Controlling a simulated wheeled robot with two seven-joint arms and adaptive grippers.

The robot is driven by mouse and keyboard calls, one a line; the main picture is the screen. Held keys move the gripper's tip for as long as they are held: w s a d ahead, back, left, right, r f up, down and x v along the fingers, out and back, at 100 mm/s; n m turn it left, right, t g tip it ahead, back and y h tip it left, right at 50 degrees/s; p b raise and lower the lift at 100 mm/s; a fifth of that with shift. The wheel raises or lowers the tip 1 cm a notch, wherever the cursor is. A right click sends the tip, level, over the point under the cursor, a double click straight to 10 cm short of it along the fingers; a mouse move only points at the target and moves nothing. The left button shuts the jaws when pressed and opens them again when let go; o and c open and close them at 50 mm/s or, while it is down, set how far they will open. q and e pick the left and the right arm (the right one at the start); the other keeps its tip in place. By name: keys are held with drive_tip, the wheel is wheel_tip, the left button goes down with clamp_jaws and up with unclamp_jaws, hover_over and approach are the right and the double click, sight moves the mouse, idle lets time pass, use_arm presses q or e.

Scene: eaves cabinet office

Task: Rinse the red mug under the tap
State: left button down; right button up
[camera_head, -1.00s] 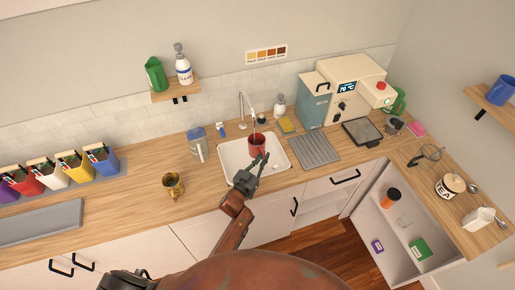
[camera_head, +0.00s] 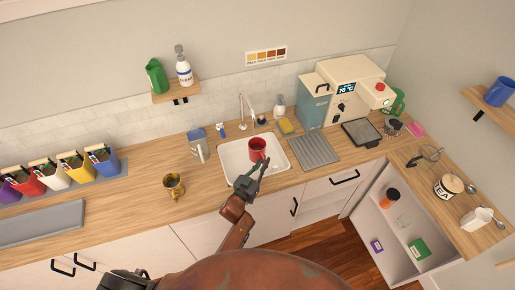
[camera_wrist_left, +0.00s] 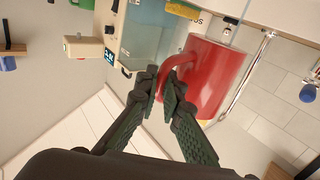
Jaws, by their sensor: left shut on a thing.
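The red mug (camera_head: 258,153) is held upright over the white sink (camera_head: 232,164), close to the tap (camera_head: 241,108) and in front of its spout. It also shows large in the left wrist view (camera_wrist_left: 212,80). My left gripper (camera_head: 257,175) is shut on the mug's handle, on the near side of the mug; its fingertips close on the handle in the left wrist view (camera_wrist_left: 166,88). I cannot tell clearly whether water runs from the spout into the mug. My right gripper is not in view.
A ridged drainer (camera_head: 314,151) lies to the right.

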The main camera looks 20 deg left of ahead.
use_arm(q)
drive_tip(key=p+v, duration=0.2)
drive_tip(key=v, duration=0.4)
drive_tip(key=shift+r+p, duration=0.15)
drive_tip(key=shift+p, duration=0.25)
drive_tip(key=shift+s, duration=0.1)
idle(1.0)
drive_tip(key=s+a+r+p, duration=0.1)
drive_tip(key=s+r+p, duration=0.3)
drive_tip(key=p, duration=0.2)
drive_tip(key=shift+s, duration=0.4)
